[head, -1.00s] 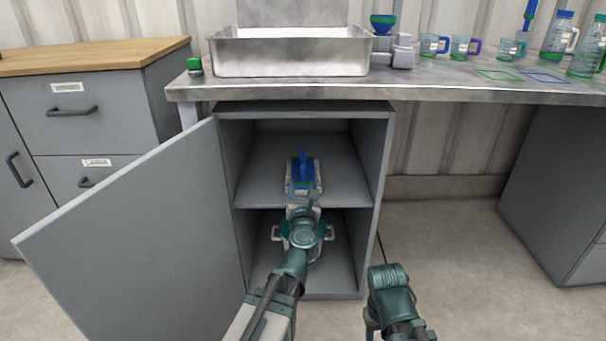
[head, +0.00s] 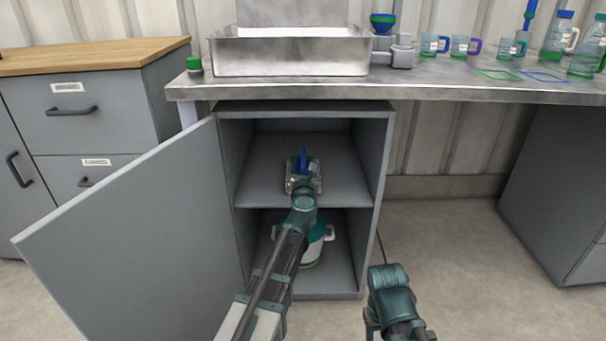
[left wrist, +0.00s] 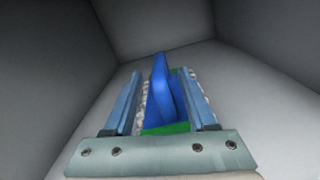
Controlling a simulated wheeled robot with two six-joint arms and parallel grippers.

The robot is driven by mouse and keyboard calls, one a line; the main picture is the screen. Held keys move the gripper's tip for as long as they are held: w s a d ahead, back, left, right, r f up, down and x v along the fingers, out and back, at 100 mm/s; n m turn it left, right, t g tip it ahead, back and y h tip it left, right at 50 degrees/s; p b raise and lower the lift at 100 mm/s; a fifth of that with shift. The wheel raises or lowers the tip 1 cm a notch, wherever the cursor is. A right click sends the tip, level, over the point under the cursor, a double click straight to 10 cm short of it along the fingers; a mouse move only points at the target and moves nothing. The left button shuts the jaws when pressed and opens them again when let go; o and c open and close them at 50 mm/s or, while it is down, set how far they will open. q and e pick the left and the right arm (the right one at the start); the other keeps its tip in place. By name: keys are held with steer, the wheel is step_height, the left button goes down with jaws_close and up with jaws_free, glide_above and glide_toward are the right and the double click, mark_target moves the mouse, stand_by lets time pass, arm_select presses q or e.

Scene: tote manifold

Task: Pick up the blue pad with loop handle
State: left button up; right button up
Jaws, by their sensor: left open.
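The blue pad with loop handle (head: 303,156) stands on the upper shelf of the open grey cabinet. Its upright blue loop (left wrist: 165,88) shows in the left wrist view, with a green part and a pale, speckled edge around it. My left gripper (head: 303,174) reaches into the upper compartment. Its two blue fingers are open, one on each side of the blue loop, with the loop between them and small gaps visible. The gripper and wrist hide the pad's front part in the head view. The fingers of my right arm do not show.
The cabinet door (head: 130,235) stands wide open on the left. The shelf (head: 345,187) has free room on both sides of the pad. A white and teal container (head: 316,245) stands in the lower compartment, partly hidden by my arm. A metal tray (head: 290,55) sits on the bench above.

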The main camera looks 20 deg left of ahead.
arm_select(q)
steer(key=shift+w, duration=0.1)
jaws_close()
stand_by(1.3)
